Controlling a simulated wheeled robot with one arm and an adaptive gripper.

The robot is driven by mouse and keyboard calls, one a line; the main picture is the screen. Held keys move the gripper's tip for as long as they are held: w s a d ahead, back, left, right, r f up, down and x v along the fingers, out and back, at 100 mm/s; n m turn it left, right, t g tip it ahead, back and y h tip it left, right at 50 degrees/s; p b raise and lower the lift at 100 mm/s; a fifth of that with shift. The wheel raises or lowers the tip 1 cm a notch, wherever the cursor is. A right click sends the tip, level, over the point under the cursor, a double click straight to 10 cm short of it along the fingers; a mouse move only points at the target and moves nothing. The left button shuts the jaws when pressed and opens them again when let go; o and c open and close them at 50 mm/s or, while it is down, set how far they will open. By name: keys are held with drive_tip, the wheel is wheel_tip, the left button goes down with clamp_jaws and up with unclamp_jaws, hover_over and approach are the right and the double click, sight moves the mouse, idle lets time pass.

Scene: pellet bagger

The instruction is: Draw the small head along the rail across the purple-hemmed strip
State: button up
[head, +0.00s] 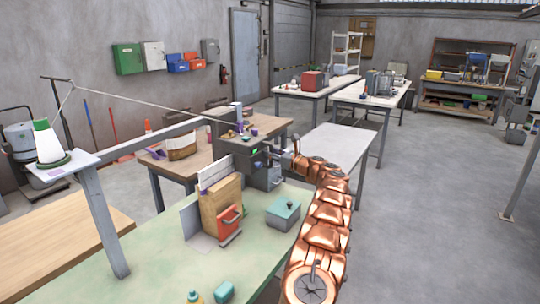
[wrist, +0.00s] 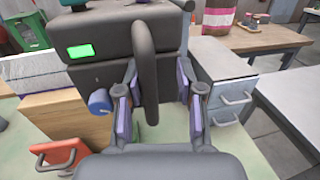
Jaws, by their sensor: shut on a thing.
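The small head (head: 237,152) is a dark grey box with a green display, at the right end of a grey rail (head: 150,140) in the head view. It fills the upper middle of the wrist view (wrist: 85,75). My gripper (head: 282,158) is at its right side. In the wrist view my gripper (wrist: 158,100) is shut on the head's dark upright loop handle (wrist: 145,65), between purple-padded fingers.
A white thread cone (head: 48,145) stands on a post-mounted plate at left, its thread running to the head. A teal-lidded grey box (head: 283,212) and small teal items are on the green bench (head: 160,265). A table (head: 325,145) lies right, beyond my arm.

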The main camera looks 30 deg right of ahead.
drive_tip(key=shift+o, duration=1.2)
drive_tip(key=shift+s+d, duration=0.2)
drive_tip(key=shift+d, duration=0.1)
drive_tip(key=shift+a, duration=0.3)
drive_tip(key=v, duration=1.2)
